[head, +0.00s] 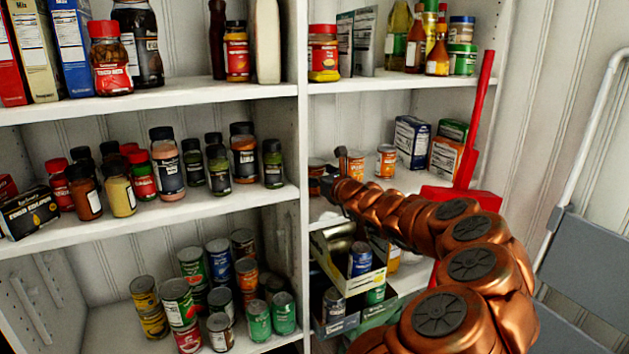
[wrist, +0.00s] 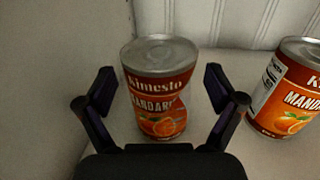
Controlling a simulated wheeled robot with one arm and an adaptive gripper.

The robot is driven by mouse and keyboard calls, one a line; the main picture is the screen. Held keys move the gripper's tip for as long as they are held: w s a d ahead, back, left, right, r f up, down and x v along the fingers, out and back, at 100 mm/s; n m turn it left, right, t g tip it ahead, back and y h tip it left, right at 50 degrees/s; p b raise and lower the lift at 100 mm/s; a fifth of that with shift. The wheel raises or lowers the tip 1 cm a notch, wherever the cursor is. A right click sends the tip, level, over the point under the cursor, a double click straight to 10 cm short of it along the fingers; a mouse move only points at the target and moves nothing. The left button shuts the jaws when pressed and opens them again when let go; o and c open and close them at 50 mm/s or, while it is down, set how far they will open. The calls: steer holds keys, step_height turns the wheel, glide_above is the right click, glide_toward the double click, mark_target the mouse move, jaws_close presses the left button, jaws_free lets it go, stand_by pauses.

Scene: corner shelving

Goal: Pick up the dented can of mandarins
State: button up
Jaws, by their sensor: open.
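The dented can of mandarins (wrist: 160,88) stands upright in the middle of the wrist view, with a silver lid and a red and orange label. Its side is pinched in at mid-height, where the lettering is broken. My gripper (wrist: 159,90) is open, with one finger to the left of the can and one to the right. A gap shows on both sides, and I cannot tell how far the can sits between the fingertips. In the head view my gripper (head: 329,184) is small and dark at the middle right shelf, partly hidden by my arm.
A second mandarin can (wrist: 290,90) stands to the right in the wrist view. Boxes (head: 411,140) and an orange-labelled can (head: 386,161) stand further right on this shelf. The white divider (head: 298,110) lies left. A red upright object (head: 474,125) and grey step stool (head: 590,250) are right.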

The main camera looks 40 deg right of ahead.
steer(key=c, duration=1.5)
steer(key=shift+r, duration=0.1)
steer(key=shift+c, duration=0.2)
